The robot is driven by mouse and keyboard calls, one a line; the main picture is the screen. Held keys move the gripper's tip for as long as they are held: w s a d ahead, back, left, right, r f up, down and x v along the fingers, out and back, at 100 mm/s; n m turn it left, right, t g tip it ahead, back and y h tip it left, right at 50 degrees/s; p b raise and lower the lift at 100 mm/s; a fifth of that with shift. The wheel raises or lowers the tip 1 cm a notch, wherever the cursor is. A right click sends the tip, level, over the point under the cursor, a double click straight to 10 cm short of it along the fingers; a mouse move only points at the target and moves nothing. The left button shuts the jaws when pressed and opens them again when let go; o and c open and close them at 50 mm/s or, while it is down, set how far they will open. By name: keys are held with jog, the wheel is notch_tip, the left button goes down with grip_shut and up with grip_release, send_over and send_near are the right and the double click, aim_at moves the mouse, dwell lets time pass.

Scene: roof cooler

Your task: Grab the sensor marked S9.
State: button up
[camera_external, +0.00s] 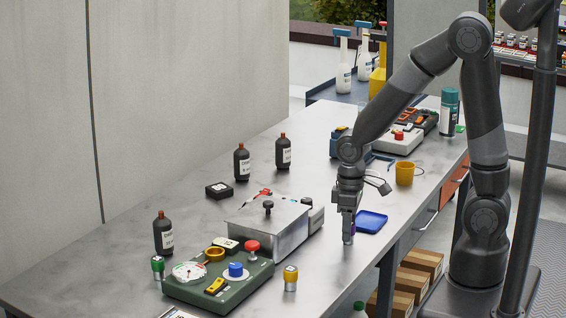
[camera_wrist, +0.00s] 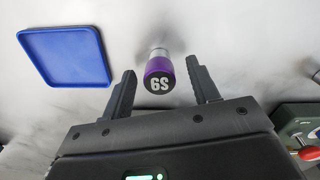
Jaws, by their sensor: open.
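The S9 sensor (camera_wrist: 159,75) shows in the wrist view as a small cylinder with a purple band, a metal end and a dark face marked S9, read upside down. It stands between and slightly beyond the fingertips of my gripper (camera_wrist: 165,82), which is open with a gap on both sides of the sensor. In the external view my gripper (camera_external: 348,238) points down near the table's front edge, and only a sliver of purple shows by its fingers. The sensor is mostly hidden there.
A blue tray (camera_external: 371,222) lies close beside my gripper; it also shows in the wrist view (camera_wrist: 64,56). A metal box (camera_external: 268,228) and a green control panel (camera_external: 219,284) stand to the left. A yellow-topped cylinder (camera_external: 290,278) stands near the front edge. A yellow cup (camera_external: 404,173) is behind.

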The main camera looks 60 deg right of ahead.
jog(key=shift+c, duration=0.2)
jog(key=c, duration=1)
jog(key=shift+c, duration=0.2)
